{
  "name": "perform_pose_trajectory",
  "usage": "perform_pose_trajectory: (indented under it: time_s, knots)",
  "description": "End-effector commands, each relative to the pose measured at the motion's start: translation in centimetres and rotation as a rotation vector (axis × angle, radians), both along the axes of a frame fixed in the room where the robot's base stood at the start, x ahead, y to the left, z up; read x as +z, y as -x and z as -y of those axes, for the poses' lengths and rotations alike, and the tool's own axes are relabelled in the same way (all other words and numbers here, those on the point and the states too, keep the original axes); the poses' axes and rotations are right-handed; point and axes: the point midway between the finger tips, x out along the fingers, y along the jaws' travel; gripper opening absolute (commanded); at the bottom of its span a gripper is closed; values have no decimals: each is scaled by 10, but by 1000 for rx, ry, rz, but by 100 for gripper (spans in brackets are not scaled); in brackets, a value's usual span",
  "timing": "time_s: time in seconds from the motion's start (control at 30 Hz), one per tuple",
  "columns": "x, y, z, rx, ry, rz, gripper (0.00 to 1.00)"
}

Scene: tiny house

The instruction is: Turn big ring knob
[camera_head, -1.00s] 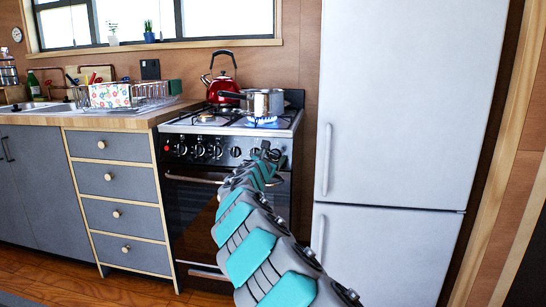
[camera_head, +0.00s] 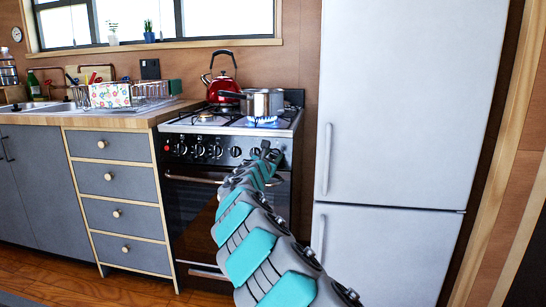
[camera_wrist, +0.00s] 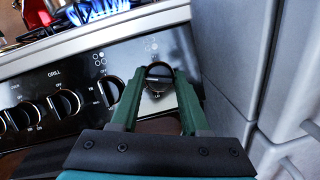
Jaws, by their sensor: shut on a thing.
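The stove (camera_head: 225,150) stands between the drawers and the fridge, with a row of round black knobs on its front panel. In the wrist view the rightmost knob (camera_wrist: 159,77) sits between the two green fingers of my gripper (camera_wrist: 158,82), which is shut on it. The knob's pointer bar looks roughly sideways. A blue flame (camera_wrist: 100,8) burns on a hob ring, and it also shows in the head view (camera_head: 262,119) under a steel pot (camera_head: 262,102). My gripper hides the knob in the head view.
The fridge (camera_wrist: 235,60) stands close on the right of my gripper. Neighbouring knobs (camera_wrist: 112,90) lie to the left on the panel. A red kettle (camera_head: 222,88) stands at the back of the hob. Drawers (camera_head: 115,180) are left of the stove.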

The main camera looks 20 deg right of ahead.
Motion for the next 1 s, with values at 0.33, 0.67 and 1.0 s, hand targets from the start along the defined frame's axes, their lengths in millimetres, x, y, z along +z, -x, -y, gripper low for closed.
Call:
perform_pose_trajectory:
  time_s: [0.33, 0.67, 1.0]
  knots:
    - [1, -1, -3, -37, -101, 69, 0]
    - [-1, -2, -2, -132, -334, 222, 0]
    - [0, -2, -1, -237, -586, 394, 0]
